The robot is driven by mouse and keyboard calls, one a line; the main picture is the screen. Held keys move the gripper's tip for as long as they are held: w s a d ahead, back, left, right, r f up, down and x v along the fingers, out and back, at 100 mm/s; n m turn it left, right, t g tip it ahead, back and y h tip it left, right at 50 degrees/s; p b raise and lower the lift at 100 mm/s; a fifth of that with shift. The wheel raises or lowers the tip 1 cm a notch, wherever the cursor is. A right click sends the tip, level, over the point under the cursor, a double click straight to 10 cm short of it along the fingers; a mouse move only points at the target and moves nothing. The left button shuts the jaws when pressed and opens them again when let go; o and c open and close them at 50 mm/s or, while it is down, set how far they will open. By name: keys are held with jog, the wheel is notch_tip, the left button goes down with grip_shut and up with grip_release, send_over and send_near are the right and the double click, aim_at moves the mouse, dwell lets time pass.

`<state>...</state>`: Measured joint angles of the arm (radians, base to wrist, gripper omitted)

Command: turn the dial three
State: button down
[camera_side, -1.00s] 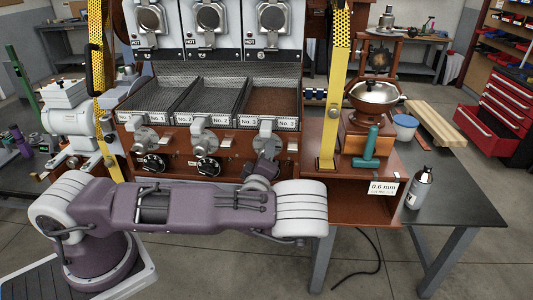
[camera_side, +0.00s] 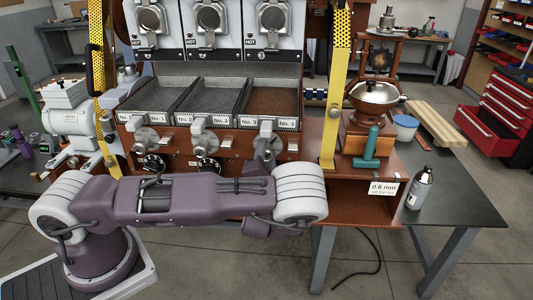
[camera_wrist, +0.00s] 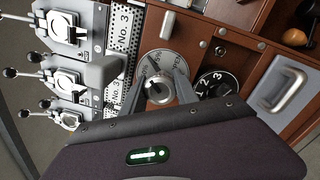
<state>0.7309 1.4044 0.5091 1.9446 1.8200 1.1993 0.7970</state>
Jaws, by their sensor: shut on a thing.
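Dial three (camera_wrist: 212,83) is a black round dial with white numbers, in the wrist view to the right of my gripper (camera_wrist: 160,84). My fingers stand apart from it, around a round metal knob (camera_wrist: 159,92) on the silver disc beside the dial. My gripper is shut on this metal knob. In the side view my gripper (camera_side: 267,149) is at the fitting under the No. 3 tray, and dial three is hidden behind my arm. Dial one (camera_side: 153,163) and dial two (camera_side: 208,165) show to the left.
Trays with number labels (camera_side: 207,122) sit above the fittings. A yellow post (camera_side: 333,105) stands close to the right. Beyond it are a teal-handled tool (camera_side: 370,147) and a metal pan (camera_side: 374,91).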

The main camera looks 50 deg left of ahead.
jog(key=n, duration=0.4)
jog(key=shift+f+n+g, duration=0.25)
jog(key=shift+n+g, duration=0.05)
jog(key=shift+n, duration=0.1)
jog(key=n, duration=0.6)
jog(key=shift+d+g+y, duration=0.1)
jog(key=shift+g+y, duration=0.2)
jog(key=n, duration=0.5)
jog(key=shift+r+n, duration=0.1)
jog(key=shift+n, duration=0.2)
jog(key=n, duration=0.4)
jog(key=shift+g, duration=0.3)
jog(key=shift+r+n, duration=0.1)
jog(key=shift+n, duration=0.2)
jog(key=c, duration=1)
grip_release()
jog(key=shift+o, duration=0.2)
